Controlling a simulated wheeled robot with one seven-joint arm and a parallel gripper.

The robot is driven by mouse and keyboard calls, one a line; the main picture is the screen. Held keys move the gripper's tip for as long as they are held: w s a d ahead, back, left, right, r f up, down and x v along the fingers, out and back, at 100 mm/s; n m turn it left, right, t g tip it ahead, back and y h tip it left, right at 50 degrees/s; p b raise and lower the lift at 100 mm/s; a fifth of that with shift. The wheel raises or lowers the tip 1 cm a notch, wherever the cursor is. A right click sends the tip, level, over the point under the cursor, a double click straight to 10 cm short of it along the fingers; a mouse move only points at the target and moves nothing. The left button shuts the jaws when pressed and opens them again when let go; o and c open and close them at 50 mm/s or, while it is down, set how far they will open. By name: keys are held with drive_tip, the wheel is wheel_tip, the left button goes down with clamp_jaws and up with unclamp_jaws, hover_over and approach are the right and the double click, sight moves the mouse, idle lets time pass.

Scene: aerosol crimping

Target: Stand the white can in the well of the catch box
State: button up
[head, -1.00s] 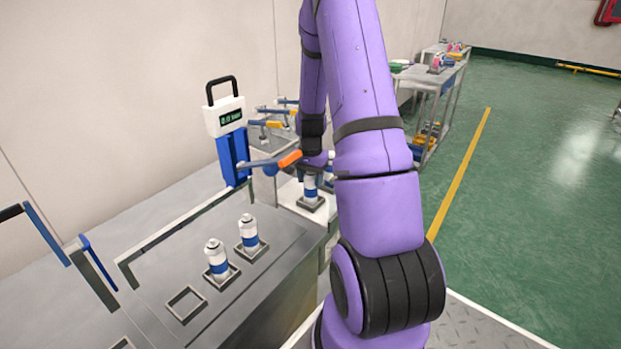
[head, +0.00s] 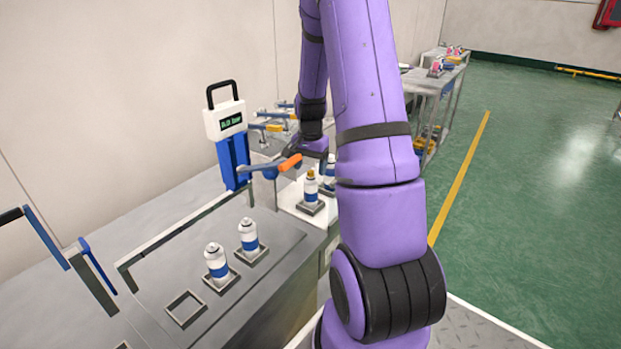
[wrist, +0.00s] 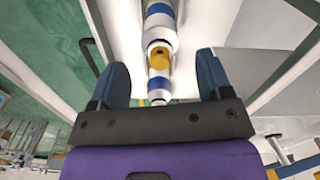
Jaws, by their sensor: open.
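Several white cans with blue bands are in view. One with a gold top (head: 310,187) stands upright in a square holder by the blue press. Another can (head: 329,172) behind it is partly hidden by my arm. Two more, a left one (head: 215,262) and a right one (head: 249,236), stand in square frames on a grey metal box top (head: 200,262), which may be the catch box. An empty square frame (head: 186,309) is beside them. My gripper (wrist: 160,62) is open. In the wrist view, cans (wrist: 158,45) show beyond and between its fingers, apparently not gripped.
The blue press (head: 232,150) with a display and an orange-tipped lever (head: 290,162) stands close to my gripper. Blue handles (head: 95,270) rise at the left. A wall runs behind the bench. Open green floor (head: 530,200) lies to the right.

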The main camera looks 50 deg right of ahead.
wheel_tip(320, 180, up, 6)
drive_tip(key=s+a+r+n+t, duration=0.25)
drive_tip(key=a+r+n, duration=0.35)
drive_tip(key=a+r, duration=1)
drive_tip(key=s+a+r+n+t, duration=0.1)
drive_tip(key=s+a+r+n, duration=0.1)
drive_tip(key=s+a+n, duration=0.2)
drive_tip(key=s+a+r+n+t, duration=0.1)
drive_tip(key=s+a+r+n, duration=0.2)
drive_tip(key=s+a, duration=0.7)
drive_tip(key=shift+s+a+r+n+t, duration=0.3)
drive_tip(key=shift+s+a+n+t, duration=0.1)
drive_tip(key=shift+s+n, duration=0.6)
drive_tip(key=shift+s+d, duration=0.1)
